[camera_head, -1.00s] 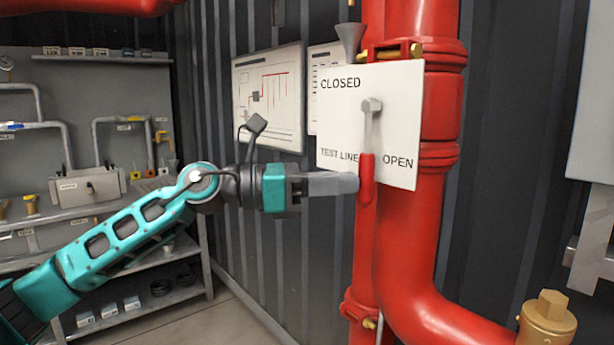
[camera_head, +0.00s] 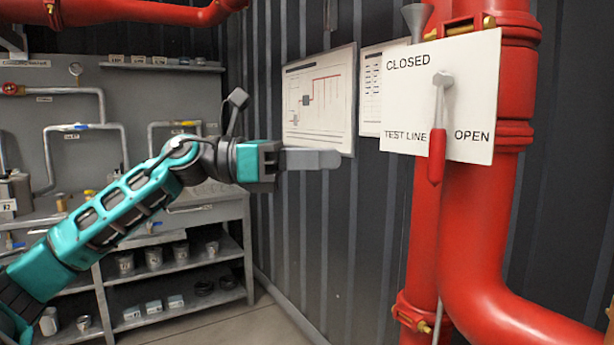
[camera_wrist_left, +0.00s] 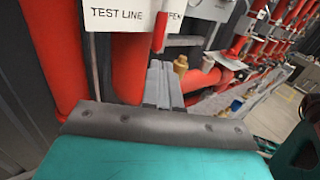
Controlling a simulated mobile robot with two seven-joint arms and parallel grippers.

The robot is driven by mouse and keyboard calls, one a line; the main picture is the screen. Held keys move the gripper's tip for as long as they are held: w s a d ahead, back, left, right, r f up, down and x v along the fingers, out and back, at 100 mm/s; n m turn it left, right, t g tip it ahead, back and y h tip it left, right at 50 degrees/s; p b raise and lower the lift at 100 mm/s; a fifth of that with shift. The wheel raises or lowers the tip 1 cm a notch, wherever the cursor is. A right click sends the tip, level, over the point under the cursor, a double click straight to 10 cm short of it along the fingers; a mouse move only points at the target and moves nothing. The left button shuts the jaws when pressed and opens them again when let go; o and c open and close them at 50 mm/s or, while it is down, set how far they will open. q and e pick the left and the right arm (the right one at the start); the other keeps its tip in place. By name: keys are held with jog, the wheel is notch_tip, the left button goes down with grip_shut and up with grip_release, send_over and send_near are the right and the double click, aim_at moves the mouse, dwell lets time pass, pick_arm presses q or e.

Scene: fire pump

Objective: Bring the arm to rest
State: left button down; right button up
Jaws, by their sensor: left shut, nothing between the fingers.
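My left gripper (camera_head: 335,159) is shut and empty, pointing right in the head view, with a clear gap between its fingertips and the red lever handle (camera_head: 437,160). The lever hangs down in front of the white test line sign (camera_head: 410,100), between the words TEST LINE and OPEN. My left arm (camera_head: 120,210) reaches in from the lower left. In the left wrist view the shut fingers (camera_wrist_left: 160,70) show below the sign (camera_wrist_left: 120,18) and the red lever handle (camera_wrist_left: 160,32). My right gripper is in neither view.
The large red pipe (camera_head: 480,220) stands behind the sign. Paper charts (camera_head: 318,100) hang on the dark corrugated wall. A grey shelf unit (camera_head: 215,200) with pipes, cans and boxes stands behind my arm. More red pipes (camera_wrist_left: 255,40) show at right in the wrist view.

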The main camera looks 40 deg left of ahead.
pick_arm(q)
jog(key=shift+b+v, duration=0.4)
jog(key=shift+v, duration=0.45)
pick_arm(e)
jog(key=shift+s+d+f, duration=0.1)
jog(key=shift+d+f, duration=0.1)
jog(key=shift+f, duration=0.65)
